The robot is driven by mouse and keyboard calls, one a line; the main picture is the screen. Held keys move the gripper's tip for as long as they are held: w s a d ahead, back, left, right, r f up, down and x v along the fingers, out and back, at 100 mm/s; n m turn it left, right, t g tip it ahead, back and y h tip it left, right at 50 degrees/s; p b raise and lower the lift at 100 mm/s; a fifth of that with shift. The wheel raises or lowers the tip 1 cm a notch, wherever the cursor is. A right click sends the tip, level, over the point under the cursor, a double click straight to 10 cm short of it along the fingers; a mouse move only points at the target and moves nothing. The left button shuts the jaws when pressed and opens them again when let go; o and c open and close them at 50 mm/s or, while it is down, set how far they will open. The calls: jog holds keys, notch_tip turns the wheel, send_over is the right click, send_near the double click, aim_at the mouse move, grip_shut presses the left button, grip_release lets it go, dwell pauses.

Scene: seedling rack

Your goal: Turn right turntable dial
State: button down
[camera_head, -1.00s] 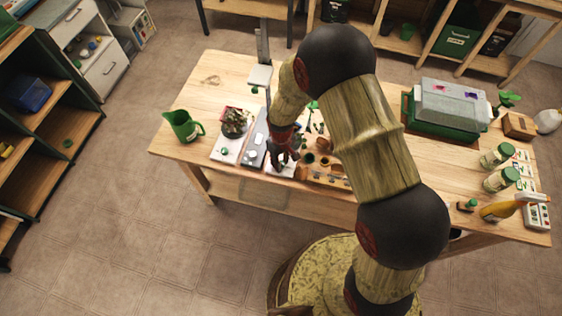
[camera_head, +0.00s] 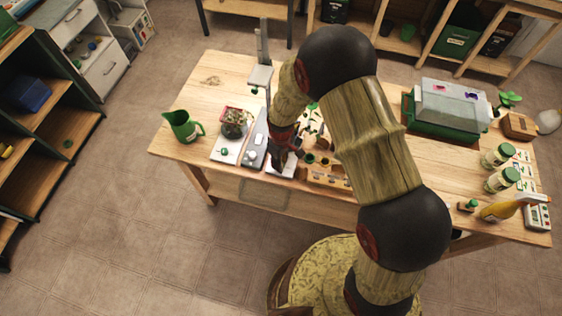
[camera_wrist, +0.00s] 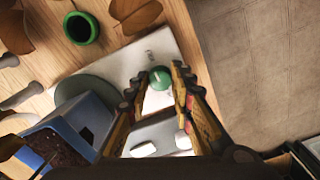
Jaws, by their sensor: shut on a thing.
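The right turntable has a white base (camera_wrist: 120,60) with a green dial (camera_wrist: 160,79) at its front and a green disc (camera_wrist: 85,90). In the head view its base (camera_head: 288,169) is partly hidden under my gripper (camera_head: 279,163). In the wrist view my gripper (camera_wrist: 158,70) has its fingertips on either side of the green dial and is shut on it. A blue pot with dark soil (camera_wrist: 75,130) stands over the disc in the wrist view. The dial's markings are too small to read.
Left of it are a grey device (camera_head: 252,155) with a pale knob and another white turntable with a green dial (camera_head: 224,152) and a plant. A green jug (camera_head: 183,126) stands at the table's left. A wooden rack (camera_head: 328,178) is close on the right.

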jog(key=c, duration=1.5)
grip_release()
jog(key=shift+c, duration=0.2)
jog(key=shift+r, duration=0.1)
notch_tip(320, 180, up, 12)
jog(key=s+d+r+m+t+b, duration=0.2)
jog(key=s+d+r+m+b, duration=0.1)
jog(key=s+d+r, duration=0.4)
jog(key=s+d+r+m+t+b, duration=0.3)
jog(key=s+d+r+m, duration=0.3)
jog(key=s+r, duration=0.7)
notch_tip(320, 180, up, 4)
jog(key=shift+d+f+m+t+b, duration=0.1)
jog(key=shift+d+m+t+b, duration=0.2)
jog(key=shift+d+b, duration=0.35)
